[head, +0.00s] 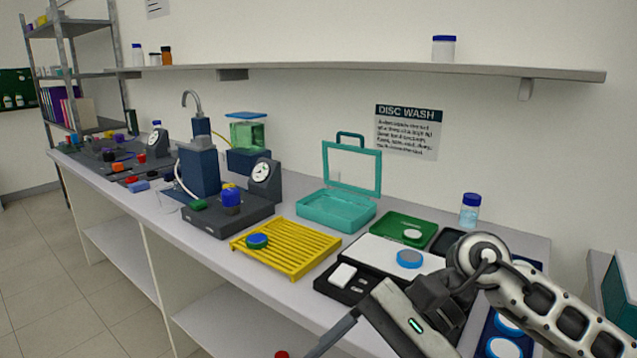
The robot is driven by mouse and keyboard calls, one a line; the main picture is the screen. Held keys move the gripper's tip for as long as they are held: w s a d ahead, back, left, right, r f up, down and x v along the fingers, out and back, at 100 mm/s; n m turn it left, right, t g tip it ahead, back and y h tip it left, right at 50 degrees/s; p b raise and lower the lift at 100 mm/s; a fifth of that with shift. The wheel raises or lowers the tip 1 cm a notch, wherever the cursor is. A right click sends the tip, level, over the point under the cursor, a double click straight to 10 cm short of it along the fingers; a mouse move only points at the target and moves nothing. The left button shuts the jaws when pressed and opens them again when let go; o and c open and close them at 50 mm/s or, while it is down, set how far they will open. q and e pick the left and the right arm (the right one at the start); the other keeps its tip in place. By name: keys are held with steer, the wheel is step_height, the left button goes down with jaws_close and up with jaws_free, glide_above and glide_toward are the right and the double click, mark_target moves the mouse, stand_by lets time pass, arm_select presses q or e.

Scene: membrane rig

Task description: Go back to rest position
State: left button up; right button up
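My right arm enters from the lower right and reaches over the front of the bench (215,250). My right gripper (335,334) points down and to the left, in front of the black tray (326,286). One grey finger shows, running toward the bottom edge of the picture. The other finger is not clearly visible, so I cannot tell if it is open or shut. I see nothing held in it. My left gripper is out of the picture.
A yellow rack (300,262) with a blue-capped disc (257,241), an open teal case (335,212), a green tray (402,222) and a white plate (378,250) with a blue disc (409,258) lie near my arm. A blue-capped jar (470,212) stands behind.

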steer(key=s+a+r+m+y, duration=0.1)
steer(key=a+r+m+y, duration=0.3)
steer(key=m+y, duration=0.45)
steer(key=w+d+f+n+t+h, duration=0.25)
steer(key=n+t, duration=0.45)
steer(key=n, duration=0.5)
steer(key=w+d+f+n+t+h, duration=0.2)
steer(key=w+f+n+t, duration=0.15)
steer(key=n+t, duration=0.6)
steer(key=w+d+f+n+t+h, duration=0.2)
steer(key=d+f+n+t, duration=0.3)
steer(key=n, duration=0.9)
steer(key=s+d+f+m+g+h, duration=0.2)
steer(key=s+f+m+h, duration=0.1)
steer(key=f+m, duration=0.3)
steer(key=s+d+f+m+g+h, duration=0.2)
steer(key=s+f+m, duration=0.4)
steer(key=f, duration=0.3)
steer(key=s+d+f+m+g+h, duration=0.2)
steer(key=s+f+m+h, duration=0.2)
steer(key=f+m, duration=0.2)
steer(key=shift+s+f+m, duration=0.15)
steer(key=shift+f+m, duration=0.15)
steer(key=shift+f, duration=0.5)
